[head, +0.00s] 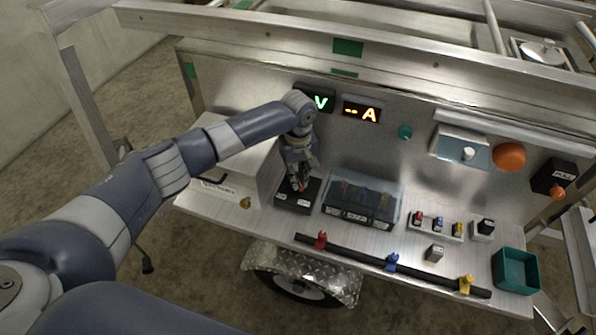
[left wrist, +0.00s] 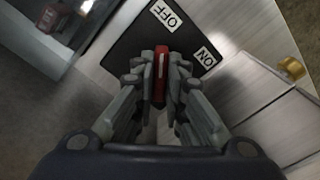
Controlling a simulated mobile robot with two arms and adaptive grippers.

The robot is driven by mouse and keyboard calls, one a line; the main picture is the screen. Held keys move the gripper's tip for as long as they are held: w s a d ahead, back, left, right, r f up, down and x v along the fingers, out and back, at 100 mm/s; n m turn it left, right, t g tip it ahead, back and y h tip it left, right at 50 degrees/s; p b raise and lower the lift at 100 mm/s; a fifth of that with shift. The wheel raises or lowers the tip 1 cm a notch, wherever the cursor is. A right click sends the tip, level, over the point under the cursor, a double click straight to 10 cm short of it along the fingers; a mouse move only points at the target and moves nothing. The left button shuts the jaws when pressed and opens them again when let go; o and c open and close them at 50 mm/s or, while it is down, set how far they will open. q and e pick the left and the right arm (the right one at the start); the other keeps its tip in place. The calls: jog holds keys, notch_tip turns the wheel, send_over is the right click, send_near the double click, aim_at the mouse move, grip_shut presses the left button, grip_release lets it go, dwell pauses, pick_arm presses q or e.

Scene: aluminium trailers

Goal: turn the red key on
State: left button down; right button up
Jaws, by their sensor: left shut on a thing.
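The red key (left wrist: 160,75) sits on a black switch plate (left wrist: 125,47) that bears a white OFF label (left wrist: 166,15) and a white ON label (left wrist: 206,57). The key's white line points up in the left wrist view, toward the OFF label. My left gripper (left wrist: 160,82) is shut on the key, with a finger on each side of it. In the head view, my left gripper (head: 299,184) reaches down to the black plate (head: 297,205), and the key is mostly hidden by the fingers. My right gripper is not in view.
A clear-lidded box (head: 362,197) stands just right of the plate. A metal box (head: 222,165) with a brass knob (head: 245,203) is on the left. A black bar (head: 390,264) with colored clamps runs along the front. A green bin (head: 516,270) stands at the right.

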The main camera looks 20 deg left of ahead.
pick_arm(q)
jog(key=m+p, duration=0.1)
jog(key=p, duration=0.1)
jog(key=m+p, duration=0.1)
jog(key=shift+s+r+p, duration=0.1)
jog(key=shift+r+p, duration=0.15)
jog(key=shift+p, duration=0.1)
jog(key=shift+f+m+p, duration=0.15)
jog(key=shift+m+p, duration=0.45)
jog(key=shift+m, duration=0.2)
jog(key=m, duration=0.2)
jog(key=shift+f+m+p, duration=0.1)
jog(key=shift+m+p, duration=0.3)
jog(key=m, duration=0.3)
jog(key=shift+m+p, duration=0.4)
jog(key=m, duration=0.3)
jog(key=shift+m+p, duration=0.3)
jog(key=shift+m, duration=1.6)
